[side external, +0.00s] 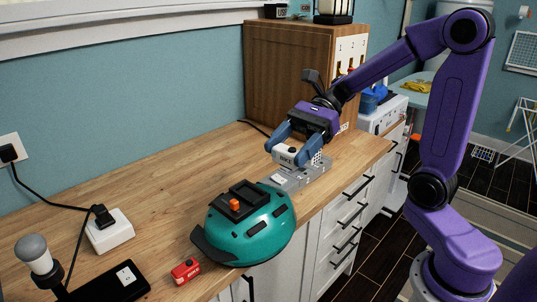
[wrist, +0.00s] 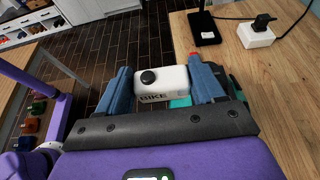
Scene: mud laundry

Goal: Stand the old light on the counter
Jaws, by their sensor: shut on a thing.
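My gripper (side external: 290,150) is shut on a small white light-like block (side external: 285,155), which also shows in the wrist view (wrist: 168,88) with a black round knob and the word BIKE on its face. I cannot tell for sure that it is the old light. The block is above or at a grey holder (side external: 290,181) on the wooden counter (side external: 160,170); I cannot tell whether they touch. A teal helmet (side external: 262,238) with a black mount and an orange piece on top sits just in front of the holder.
A small red block (side external: 185,271) lies left of the helmet near the counter's front edge. A white socket box (side external: 110,232), a bulb (side external: 33,250) and a black plate (side external: 112,284) stand at the left. A wooden cabinet (side external: 285,70) stands behind. The middle-left counter is clear.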

